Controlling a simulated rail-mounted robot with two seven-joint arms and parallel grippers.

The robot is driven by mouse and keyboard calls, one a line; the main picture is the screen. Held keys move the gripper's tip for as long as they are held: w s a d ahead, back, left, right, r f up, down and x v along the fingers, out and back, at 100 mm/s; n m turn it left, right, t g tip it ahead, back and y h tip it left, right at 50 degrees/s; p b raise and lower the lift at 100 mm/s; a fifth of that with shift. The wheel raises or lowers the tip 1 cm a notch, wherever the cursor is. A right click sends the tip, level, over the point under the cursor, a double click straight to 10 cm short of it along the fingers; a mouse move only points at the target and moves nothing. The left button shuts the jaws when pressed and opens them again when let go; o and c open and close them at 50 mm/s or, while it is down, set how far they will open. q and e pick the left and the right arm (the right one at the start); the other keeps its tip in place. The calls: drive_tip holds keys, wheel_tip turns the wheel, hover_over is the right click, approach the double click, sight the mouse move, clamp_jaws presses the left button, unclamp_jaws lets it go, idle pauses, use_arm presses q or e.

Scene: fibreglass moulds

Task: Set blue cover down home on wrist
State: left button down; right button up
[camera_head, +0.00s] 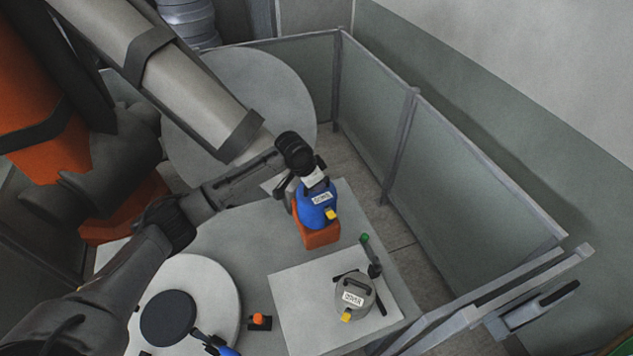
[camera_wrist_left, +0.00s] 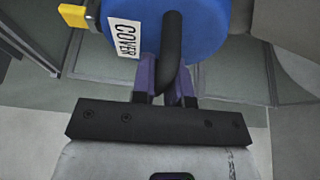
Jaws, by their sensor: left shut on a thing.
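The blue cover (camera_head: 318,204) has a white COVER label, a yellow block and a black handle. My left gripper (camera_head: 312,184) is shut on that handle, above the cover. In the left wrist view, the purple fingers (camera_wrist_left: 165,84) close around the black handle (camera_wrist_left: 172,52), with the blue cover (camera_wrist_left: 205,22) beyond. In the head view, the cover is right above an orange block (camera_head: 318,239). I cannot tell whether they touch. Which part is the wrist is not clear; its seat is hidden. My right gripper does not show.
A grey cover (camera_head: 353,293) with its own label and yellow block sits on a pale board (camera_head: 292,294). A small orange-topped part (camera_head: 259,319) lies beside it. A large orange and grey machine arm (camera_head: 185,80) reaches in at upper left. Fence panels (camera_head: 455,180) bound the right.

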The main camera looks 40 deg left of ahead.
use_arm(q)
drive_tip(key=shift+f, duration=0.85)
drive_tip(key=c, duration=1.1)
unclamp_jaws()
drive_tip(key=shift+o, duration=0.2)
drive_tip(key=shift+r, duration=0.15)
